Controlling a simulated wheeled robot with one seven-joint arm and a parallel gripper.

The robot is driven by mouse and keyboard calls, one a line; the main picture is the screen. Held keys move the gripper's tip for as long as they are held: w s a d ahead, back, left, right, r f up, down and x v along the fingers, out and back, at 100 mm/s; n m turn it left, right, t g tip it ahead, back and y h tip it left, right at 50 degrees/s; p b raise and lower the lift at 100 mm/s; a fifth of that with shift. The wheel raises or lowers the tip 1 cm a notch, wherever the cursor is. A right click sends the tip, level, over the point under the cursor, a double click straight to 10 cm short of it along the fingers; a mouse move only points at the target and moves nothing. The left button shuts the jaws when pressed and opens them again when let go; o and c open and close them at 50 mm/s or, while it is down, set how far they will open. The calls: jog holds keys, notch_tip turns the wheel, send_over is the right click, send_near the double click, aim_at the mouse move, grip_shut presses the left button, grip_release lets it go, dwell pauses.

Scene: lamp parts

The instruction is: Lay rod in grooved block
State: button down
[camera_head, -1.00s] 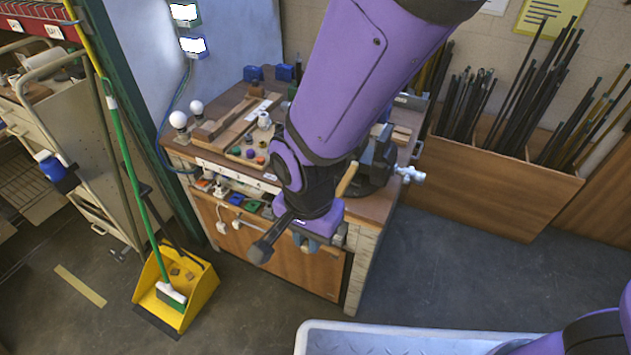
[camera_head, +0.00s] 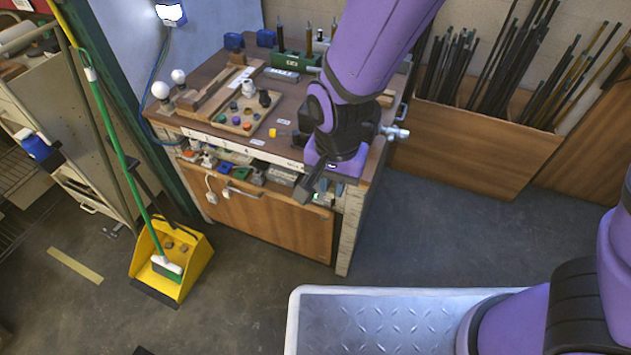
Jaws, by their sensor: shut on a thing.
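My gripper (camera_head: 307,190) is at the front right edge of the workbench, below the purple wrist, with a dark finger pointing down and left. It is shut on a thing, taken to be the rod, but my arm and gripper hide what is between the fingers. A long brown wooden block (camera_head: 217,93) lies on a pale board at the back left of the bench top. I cannot tell from here whether it has the groove. My gripper is to the right of it and nearer the front.
The workbench (camera_head: 190,127) also bears white bulbs (camera_head: 178,76), a board with coloured knobs (camera_head: 230,122), a green holder (camera_head: 290,62) and a yellow-ended piece (camera_head: 277,132). A crate of dark rods (camera_head: 470,135) stands right. A yellow dustpan (camera_head: 170,265) stands on the floor left.

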jog(key=w+d+f+n, duration=0.1)
jog(key=w+d+f, duration=0.1)
jog(key=w+d, duration=1.1)
jog(key=w+d+f+n, duration=0.2)
jog(key=w+d+f, duration=0.1)
jog(key=w+d, duration=1)
jog(key=d, duration=0.2)
jog(key=shift+w+d, duration=0.2)
jog(key=shift+d, duration=0.15)
